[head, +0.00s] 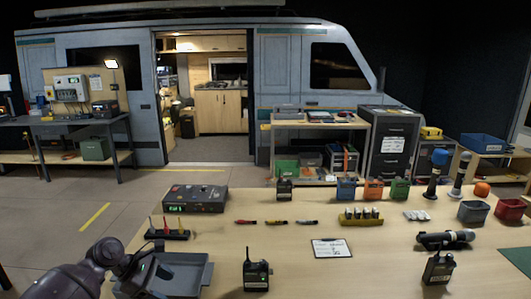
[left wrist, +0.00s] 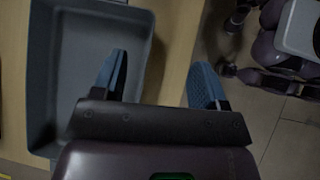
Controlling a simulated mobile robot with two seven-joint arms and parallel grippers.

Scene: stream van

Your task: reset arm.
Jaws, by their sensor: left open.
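My left arm comes in from the lower left in the head view, with its gripper (head: 132,262) over the left side of a grey tray (head: 193,272) at the near left of the table. In the left wrist view the gripper (left wrist: 158,80) is open, its two blue-padded fingers wide apart with nothing between them. One finger is over the grey tray's side (left wrist: 140,15); the other is out past the table edge, over the floor. The tray's visible inside is empty in the left wrist view. My right gripper is in neither view.
The table's middle front is mostly bare. A van stands behind.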

